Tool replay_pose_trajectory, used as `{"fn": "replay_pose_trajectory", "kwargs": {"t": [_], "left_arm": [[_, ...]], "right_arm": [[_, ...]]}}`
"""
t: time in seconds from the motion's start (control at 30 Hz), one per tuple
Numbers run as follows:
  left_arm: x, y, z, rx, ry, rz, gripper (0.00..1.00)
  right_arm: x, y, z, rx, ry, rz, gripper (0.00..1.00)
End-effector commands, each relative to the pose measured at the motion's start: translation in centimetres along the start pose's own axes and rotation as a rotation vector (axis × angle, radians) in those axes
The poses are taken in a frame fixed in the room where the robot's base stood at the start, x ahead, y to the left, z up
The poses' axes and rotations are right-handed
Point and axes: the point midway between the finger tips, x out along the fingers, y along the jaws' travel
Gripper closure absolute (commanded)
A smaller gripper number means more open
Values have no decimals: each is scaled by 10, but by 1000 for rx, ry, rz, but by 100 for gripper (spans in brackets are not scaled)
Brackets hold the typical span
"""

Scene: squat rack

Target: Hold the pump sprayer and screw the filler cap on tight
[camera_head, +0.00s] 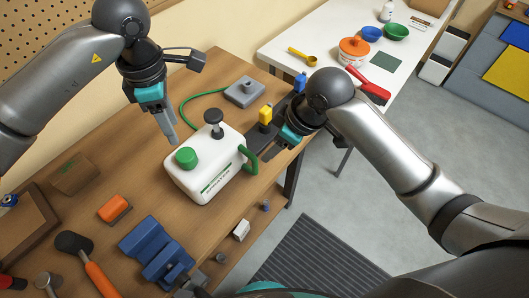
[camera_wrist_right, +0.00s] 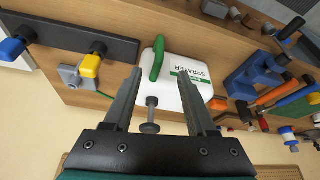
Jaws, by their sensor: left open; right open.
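The pump sprayer (camera_head: 212,178) is a white tank standing on the wooden bench, with a black pump knob (camera_head: 213,117) on top and a green handle (camera_head: 249,160) at its right side. The round green filler cap (camera_head: 186,157) sits on its top at the left; I cannot tell how tight it is. My left gripper (camera_head: 171,136) is open, pointing down just above and behind the cap, apart from it. My right gripper (camera_wrist_right: 160,72) is open and empty on the tank's right side; in its wrist view the sprayer (camera_wrist_right: 180,90) lies beyond the fingers, and the cap is not visible.
A green hose leads to a grey box (camera_head: 244,92) behind. A dark strip at the bench's right edge bears a yellow-topped part (camera_head: 265,115). A blue vise (camera_head: 157,249), an orange block (camera_head: 114,208) and hand tools lie in front and left. Bare wood lies left of the sprayer.

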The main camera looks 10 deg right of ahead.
Motion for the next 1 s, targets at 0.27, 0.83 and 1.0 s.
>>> {"fn": "replay_pose_trajectory", "kwargs": {"t": [0.27,0.83,1.0], "left_arm": [[0,0,0,0,0,0,50],[0,0,0,0,0,0,50],[0,0,0,0,0,0,50]], "right_arm": [[49,-1,1,4,-4,-3,43],[130,0,0,2,-1,-1,43],[140,0,0,2,0,0,43]]}}
